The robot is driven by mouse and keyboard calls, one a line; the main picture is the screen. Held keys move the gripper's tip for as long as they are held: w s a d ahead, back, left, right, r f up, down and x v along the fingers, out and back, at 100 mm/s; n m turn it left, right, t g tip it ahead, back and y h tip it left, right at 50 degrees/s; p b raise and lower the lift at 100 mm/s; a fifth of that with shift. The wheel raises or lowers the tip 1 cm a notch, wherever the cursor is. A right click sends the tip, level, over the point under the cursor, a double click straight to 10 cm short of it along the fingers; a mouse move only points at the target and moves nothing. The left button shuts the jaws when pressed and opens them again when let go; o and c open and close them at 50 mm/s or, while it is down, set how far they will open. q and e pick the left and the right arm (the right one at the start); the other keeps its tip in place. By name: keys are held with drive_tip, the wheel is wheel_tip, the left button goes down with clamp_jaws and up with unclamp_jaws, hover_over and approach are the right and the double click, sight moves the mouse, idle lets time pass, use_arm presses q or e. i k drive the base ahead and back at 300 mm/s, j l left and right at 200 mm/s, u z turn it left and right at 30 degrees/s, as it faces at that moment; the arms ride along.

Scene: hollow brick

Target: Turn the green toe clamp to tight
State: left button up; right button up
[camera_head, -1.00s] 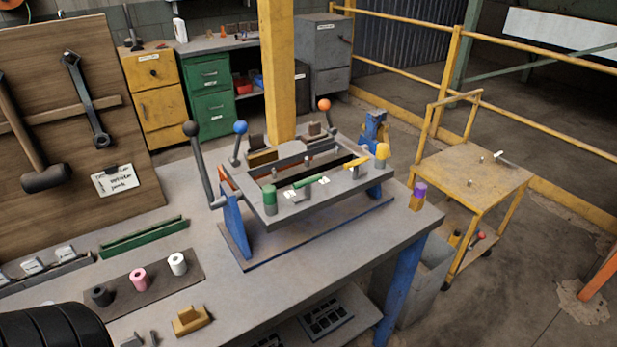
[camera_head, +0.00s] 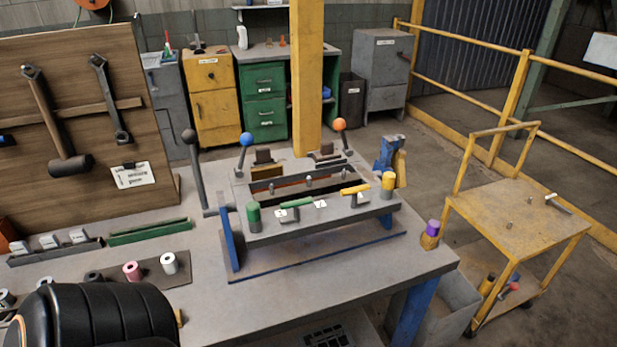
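The green toe clamp (camera_head: 295,203) is a small flat green bar on the front rail of the grey fixture (camera_head: 270,234), in the middle of the bench. White labels with print too small to read sit by its two ends. A green cylindrical knob (camera_head: 253,213) stands at the left of the same rail. A yellow bar clamp (camera_head: 355,190) and a yellow knob (camera_head: 388,182) are at the right. A black ribbed part at the lower left looks like my own arm. Neither gripper's fingers are in view.
Levers with a black ball (camera_head: 188,137), a blue ball (camera_head: 246,140) and an orange ball (camera_head: 340,124) rise around the fixture. A yellow post (camera_head: 307,80) stands behind. A purple-capped piece (camera_head: 431,231) sits at the bench's right corner. The bench (camera_head: 235,310) front is clear.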

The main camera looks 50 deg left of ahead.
sight(296, 203)
drive_tip(key=u, duration=0.35)
drive_tip(key=i+l+u, duration=0.1)
drive_tip(key=u, duration=0.3)
drive_tip(key=l+u, duration=0.15)
drive_tip(key=u, duration=0.2)
